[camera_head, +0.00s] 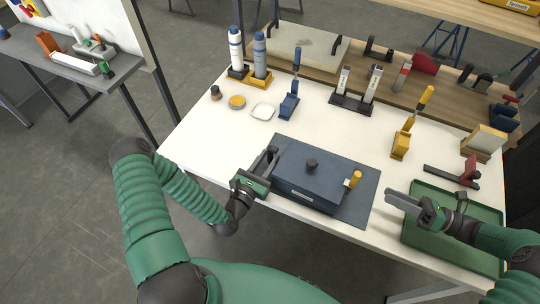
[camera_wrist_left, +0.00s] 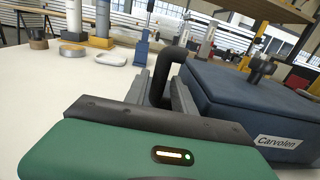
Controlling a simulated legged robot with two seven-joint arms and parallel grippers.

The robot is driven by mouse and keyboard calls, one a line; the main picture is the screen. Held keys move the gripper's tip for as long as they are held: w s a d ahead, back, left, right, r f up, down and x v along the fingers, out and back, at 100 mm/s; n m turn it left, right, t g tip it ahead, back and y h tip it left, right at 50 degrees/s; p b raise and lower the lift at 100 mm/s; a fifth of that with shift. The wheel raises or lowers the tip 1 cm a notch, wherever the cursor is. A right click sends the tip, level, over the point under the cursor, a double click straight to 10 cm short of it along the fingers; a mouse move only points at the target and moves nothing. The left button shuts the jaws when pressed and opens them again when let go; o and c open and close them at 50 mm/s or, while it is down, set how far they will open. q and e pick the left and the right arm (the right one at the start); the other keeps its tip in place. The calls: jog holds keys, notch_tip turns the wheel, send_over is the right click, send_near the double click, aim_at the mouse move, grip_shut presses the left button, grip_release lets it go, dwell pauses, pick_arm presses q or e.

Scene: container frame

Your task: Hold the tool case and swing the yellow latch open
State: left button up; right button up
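The dark blue tool case (camera_head: 300,185) lies flat and closed on a dark mat on the white table; its side shows in the left wrist view (camera_wrist_left: 235,105). The yellow latch (camera_head: 354,179) stands at its right end. My left gripper (camera_head: 267,160) is at the case's left end. Its fingers (camera_wrist_left: 163,95) lie on either side of the case's black arched handle (camera_wrist_left: 172,55); whether they press on it I cannot tell. My right gripper (camera_head: 408,203) is to the right of the case, apart from the latch, with its fingers spread and nothing between them.
A green tray (camera_head: 425,238) lies under and beside my right gripper. Behind the case stand a blue holder (camera_head: 289,105), a yellow holder (camera_head: 401,145), a black stand (camera_head: 350,103) and a white dish (camera_head: 263,111). A red bracket (camera_head: 465,172) stands at the right.

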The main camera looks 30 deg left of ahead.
pick_arm(q)
jog(key=shift+w, duration=0.9)
grip_shut()
dwell(0.7)
